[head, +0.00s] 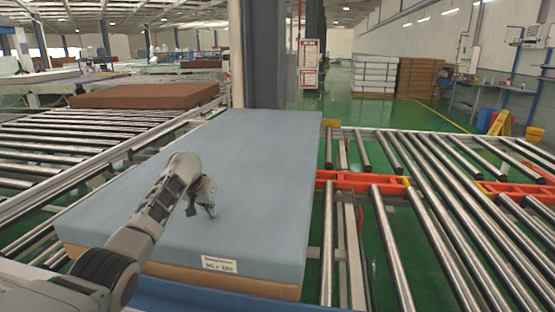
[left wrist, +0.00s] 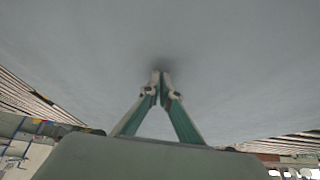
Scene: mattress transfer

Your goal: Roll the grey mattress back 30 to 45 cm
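The grey mattress (head: 250,160) is blue-grey on top with a tan layer below and a white label on its front side. It lies flat on the roller conveyor in the head view. My left gripper (head: 212,210) is at its top surface, left of the middle. In the left wrist view the mattress (left wrist: 230,60) fills most of the picture. The left gripper's fingertips (left wrist: 161,76) meet, with nothing visible between them, at or very near the surface. Contact cannot be told for sure. My right gripper is in neither view.
Bare metal rollers (head: 400,240) with orange-red brackets (head: 362,182) lie to the right. More rollers (head: 70,150) are at the left, with a brown mattress (head: 145,95) beyond. A dark column (head: 264,55) stands behind the mattress's far end.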

